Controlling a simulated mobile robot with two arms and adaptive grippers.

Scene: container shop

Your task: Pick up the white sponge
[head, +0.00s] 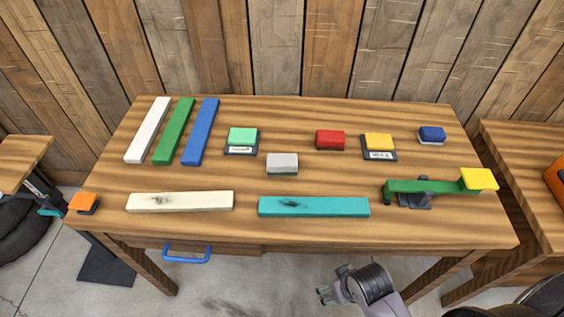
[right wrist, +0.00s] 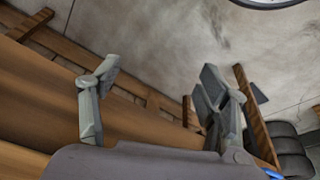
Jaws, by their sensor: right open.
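The white sponge (head: 282,163) looks like a small pale grey-white block with a darker base. It lies flat near the middle of the wooden table. My right gripper (head: 326,294) is in front of the table and low, well apart from the sponge. In the right wrist view its two fingers (right wrist: 162,84) are spread, with nothing between them. The sponge does not show in that view. My left gripper is in neither view.
Near the sponge are a green block on a scale (head: 241,150), a red block (head: 330,140), a yellow block (head: 379,141) and a teal bar (head: 313,207). A cream bar (head: 180,202) and a green balance beam (head: 425,187) flank the front. A blue handle (head: 187,253) juts below the edge.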

